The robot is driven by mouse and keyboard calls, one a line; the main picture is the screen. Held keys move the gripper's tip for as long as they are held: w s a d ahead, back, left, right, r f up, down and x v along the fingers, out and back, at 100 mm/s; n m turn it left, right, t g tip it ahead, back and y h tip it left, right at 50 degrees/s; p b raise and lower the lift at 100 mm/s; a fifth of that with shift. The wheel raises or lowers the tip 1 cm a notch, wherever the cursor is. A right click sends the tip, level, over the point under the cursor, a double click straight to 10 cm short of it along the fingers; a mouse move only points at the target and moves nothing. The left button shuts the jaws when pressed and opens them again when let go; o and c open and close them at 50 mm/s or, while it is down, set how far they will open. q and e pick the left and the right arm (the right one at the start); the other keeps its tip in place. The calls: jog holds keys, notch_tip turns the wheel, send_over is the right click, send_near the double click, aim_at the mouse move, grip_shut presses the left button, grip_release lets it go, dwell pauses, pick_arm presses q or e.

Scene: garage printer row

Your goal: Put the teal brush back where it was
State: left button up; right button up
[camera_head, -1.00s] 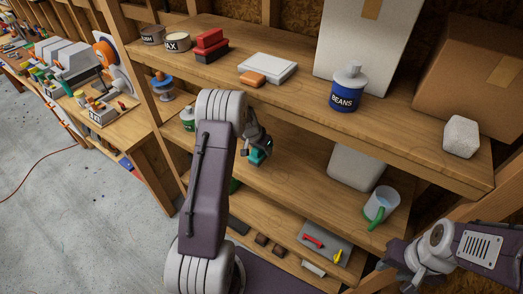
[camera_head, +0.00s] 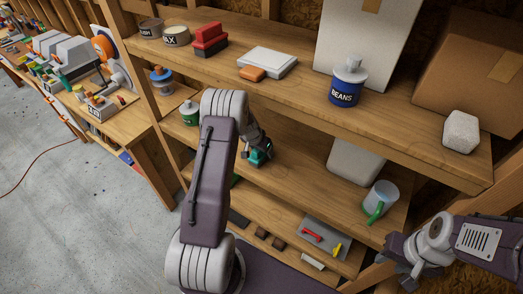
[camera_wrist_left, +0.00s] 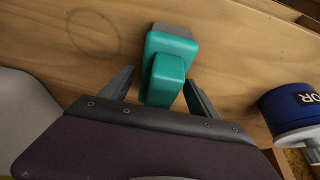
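The teal brush (camera_head: 259,154) is at the middle shelf (camera_head: 300,195), partly hidden by my left gripper in the head view. In the left wrist view the brush (camera_wrist_left: 166,75) shows a teal block with a grey-brown strip at its far side. My left gripper (camera_wrist_left: 160,78) has one finger on each side of the brush. The fingers are apart, with a gap beside the left finger; I cannot tell whether the right one touches. A faint dark ring (camera_wrist_left: 93,33) marks the wood left of the brush. My right gripper (camera_head: 392,272) is at the lower right, away from the brush, its fingers unclear.
A white-and-green mug (camera_head: 380,200) and a pale bin (camera_head: 356,160) stand right on the middle shelf. A green-labelled jar (camera_head: 189,113) stands left. The upper shelf holds a blue beans canister (camera_head: 346,88). Bare wood lies around the brush.

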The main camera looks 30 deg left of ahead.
pick_arm(q)
jog(key=shift+r+p, duration=0.3)
jog(key=shift+s+r, duration=0.15)
jog(key=shift+r, duration=0.15)
jog(key=b+v, duration=0.3)
jog(key=v, duration=0.7)
jog(key=shift+s+r, duration=0.15)
jog(key=shift+r, duration=0.1)
jog(key=shift+s+r, duration=0.1)
jog(key=shift+r, duration=0.25)
